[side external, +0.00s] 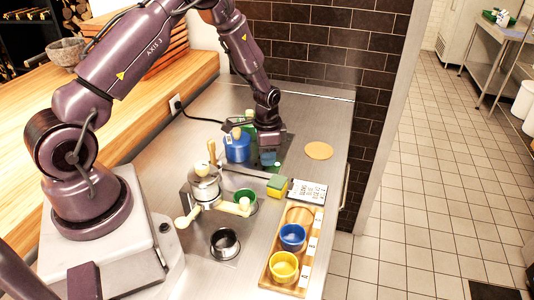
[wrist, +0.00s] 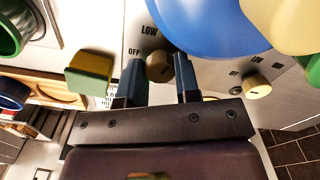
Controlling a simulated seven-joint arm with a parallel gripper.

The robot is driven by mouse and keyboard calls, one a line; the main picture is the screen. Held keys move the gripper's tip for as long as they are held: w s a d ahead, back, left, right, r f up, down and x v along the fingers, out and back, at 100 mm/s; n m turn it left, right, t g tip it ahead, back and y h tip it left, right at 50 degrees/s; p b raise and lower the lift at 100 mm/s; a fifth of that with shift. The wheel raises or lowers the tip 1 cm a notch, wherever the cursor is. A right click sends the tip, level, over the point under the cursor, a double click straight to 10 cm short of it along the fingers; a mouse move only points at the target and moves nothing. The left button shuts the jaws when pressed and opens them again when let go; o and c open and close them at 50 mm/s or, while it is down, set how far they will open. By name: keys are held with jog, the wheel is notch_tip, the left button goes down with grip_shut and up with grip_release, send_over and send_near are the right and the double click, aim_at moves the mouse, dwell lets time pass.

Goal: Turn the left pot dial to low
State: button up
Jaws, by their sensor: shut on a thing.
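The dial (wrist: 159,66) is a small wooden knob on a metal panel in the wrist view. The panel has LOW printed above it and OFF to its left; its exact setting is hard to read. My gripper (wrist: 160,78) is shut on this dial, with a dark finger on each side. In the side view my gripper (side external: 269,160) is low over the counter, just right of the blue pot (side external: 237,148), and hides the dial there. The blue pot (wrist: 207,22) fills the top of the wrist view. A second wooden dial (wrist: 257,86) with its own OFF label sits to the right.
A yellow-green sponge (side external: 277,186) lies close in front of my gripper; it also shows in the wrist view (wrist: 90,72). A label card (side external: 307,192) and a wooden tray (side external: 271,262) with blue and yellow bowls are nearer. A round tan disc (side external: 318,150) lies right.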

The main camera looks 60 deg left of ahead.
jog(key=n, duration=0.5)
jog(key=shift+n, duration=0.3)
jog(key=shift+r+n, duration=0.1)
jog(key=shift+n, duration=2)
jog(key=o, duration=0.9)
notch_tip(320, 180, up, 13)
jog(key=shift+f, duration=0.1)
